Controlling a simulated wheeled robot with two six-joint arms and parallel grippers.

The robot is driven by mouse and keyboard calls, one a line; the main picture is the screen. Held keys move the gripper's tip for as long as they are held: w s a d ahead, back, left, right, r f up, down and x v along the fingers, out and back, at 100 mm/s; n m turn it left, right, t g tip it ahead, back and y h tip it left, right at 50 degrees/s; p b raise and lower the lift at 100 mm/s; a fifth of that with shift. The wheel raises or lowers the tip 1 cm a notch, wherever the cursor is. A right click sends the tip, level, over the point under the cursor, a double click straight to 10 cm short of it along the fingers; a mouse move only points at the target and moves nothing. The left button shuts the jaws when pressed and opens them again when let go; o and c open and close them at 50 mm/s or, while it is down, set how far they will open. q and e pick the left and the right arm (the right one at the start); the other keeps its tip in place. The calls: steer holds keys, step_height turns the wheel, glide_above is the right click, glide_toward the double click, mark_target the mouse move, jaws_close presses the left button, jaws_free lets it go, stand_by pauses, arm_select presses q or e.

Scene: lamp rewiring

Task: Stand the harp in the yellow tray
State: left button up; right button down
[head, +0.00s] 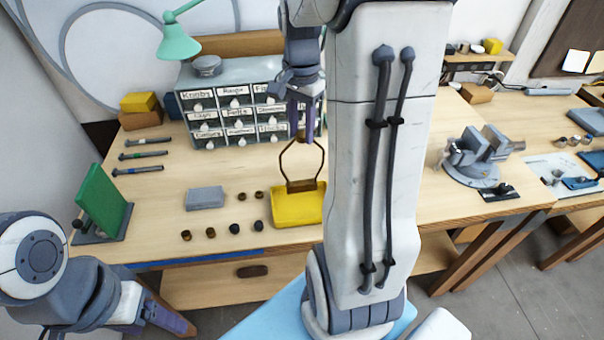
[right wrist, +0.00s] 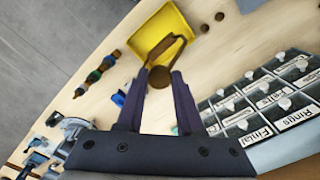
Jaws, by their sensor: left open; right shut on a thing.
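The harp (head: 301,186), a brown wire loop on a flat brown foot, hangs upright from my right gripper (head: 301,136). The gripper is shut on the top of the loop. The yellow tray (head: 300,212) lies on the workbench, and the harp's foot overlaps its back part in the head view. I cannot tell whether the foot touches the tray floor. In the right wrist view, the harp (right wrist: 183,45) reaches from the fingers (right wrist: 160,82) over the yellow tray (right wrist: 147,30). My left gripper (head: 184,325) is open and empty, low in front of the bench.
Several small knobs (head: 210,232) and a grey block (head: 205,198) lie left of the tray. A labelled drawer cabinet (head: 235,105) stands behind. A green panel (head: 102,200) is at the left, a vise (head: 474,155) at the right. My right arm hides the bench's middle.

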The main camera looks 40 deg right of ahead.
step_height(320, 180, down, 7)
steer(key=p, duration=0.1)
steer(key=shift+r, duration=0.15)
steer(key=shift+f, duration=0.2)
steer(key=c, duration=0.5)
jaws_free()
steer(key=shift+c, duration=0.2)
steer(key=shift+r, duration=0.2)
